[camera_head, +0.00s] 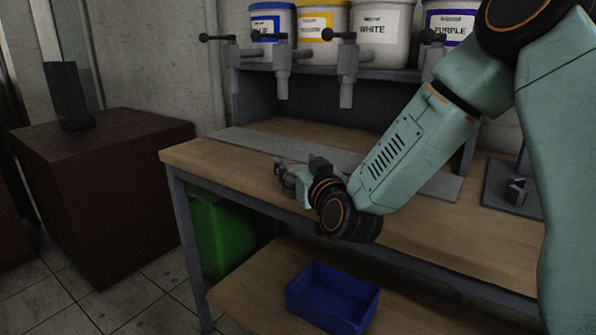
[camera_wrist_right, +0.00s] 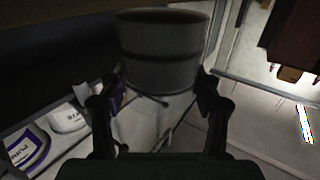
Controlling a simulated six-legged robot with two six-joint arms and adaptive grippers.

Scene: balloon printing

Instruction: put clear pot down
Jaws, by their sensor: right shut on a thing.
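The clear pot (camera_wrist_right: 163,62) shows in the right wrist view as a greyish see-through cylinder with a darker rim. It sits between the two dark fingers of my right gripper (camera_wrist_right: 160,94), which is shut on it from both sides. In the head view, my right gripper (camera_head: 290,178) is over the wooden bench (camera_head: 215,160), close to the grey strip (camera_head: 250,145) along it. The pot cannot be made out in the head view. Whether it touches the bench I cannot tell. My left gripper is not in view.
Paint buckets, including a white one (camera_head: 380,38), stand on a shelf above several grey taps (camera_head: 347,70). A blue crate (camera_head: 333,298) is on the lower shelf, beside a green bin (camera_head: 220,232). A dark fixture (camera_head: 513,188) stands at the bench's right.

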